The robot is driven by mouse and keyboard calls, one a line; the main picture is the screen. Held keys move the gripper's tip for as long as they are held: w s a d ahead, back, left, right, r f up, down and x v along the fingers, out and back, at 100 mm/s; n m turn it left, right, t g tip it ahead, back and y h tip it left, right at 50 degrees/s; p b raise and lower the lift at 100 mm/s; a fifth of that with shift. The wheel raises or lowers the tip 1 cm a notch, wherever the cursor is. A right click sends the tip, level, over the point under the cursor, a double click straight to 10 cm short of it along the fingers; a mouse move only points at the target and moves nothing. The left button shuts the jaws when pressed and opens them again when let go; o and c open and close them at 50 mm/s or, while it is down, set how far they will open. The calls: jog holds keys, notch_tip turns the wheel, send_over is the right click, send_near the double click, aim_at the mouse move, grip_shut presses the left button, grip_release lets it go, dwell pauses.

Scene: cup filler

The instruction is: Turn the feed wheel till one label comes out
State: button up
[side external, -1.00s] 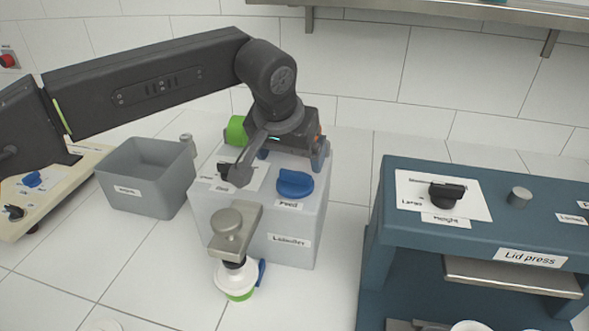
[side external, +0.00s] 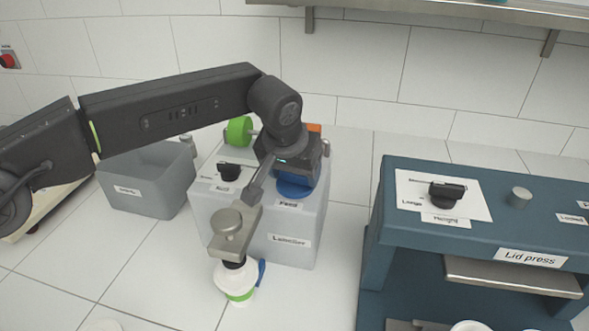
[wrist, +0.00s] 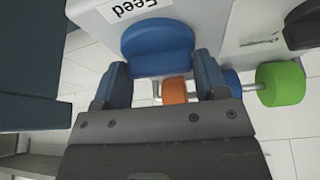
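The blue feed wheel (side external: 294,188) is on top of the grey labeller (side external: 300,225), above the "Feed" tag. In the wrist view the wheel (wrist: 157,45) shows with the tag beyond it. My gripper (side external: 296,168) is over the wheel, pointing down. In the wrist view my gripper's blue fingers (wrist: 160,66) are spread, one on either side of the wheel's near edge. Whether they touch it is unclear. A white item with a green band (side external: 237,282) sits under the labeller's front head (side external: 233,230). No loose label can be made out.
A black dial (side external: 228,171) is left of the wheel on the labeller. A green roll (side external: 239,130) and an orange part (side external: 314,128) are behind. A grey bin (side external: 148,180) stands left, the blue lid press (side external: 480,225) right.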

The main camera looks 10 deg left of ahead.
jog(key=c, duration=0.4)
jog(key=shift+c, duration=0.2)
jog(key=shift+m, duration=0.3)
jog(key=m+h, duration=0.1)
jog(key=m, duration=0.1)
jog(key=m+g+h, duration=0.1)
jog(key=m, duration=0.2)
jog(key=shift+a, duration=0.1)
jog(key=m+g, duration=0.1)
jog(key=m, duration=0.2)
jog(key=m+g+h, duration=0.1)
jog(key=m, duration=0.2)
jog(key=shift+w, duration=0.1)
jog(key=shift+m+h, duration=0.4)
jog(key=o, duration=0.9)
jog(key=shift+o, duration=0.2)
jog(key=shift+r, duration=0.1)
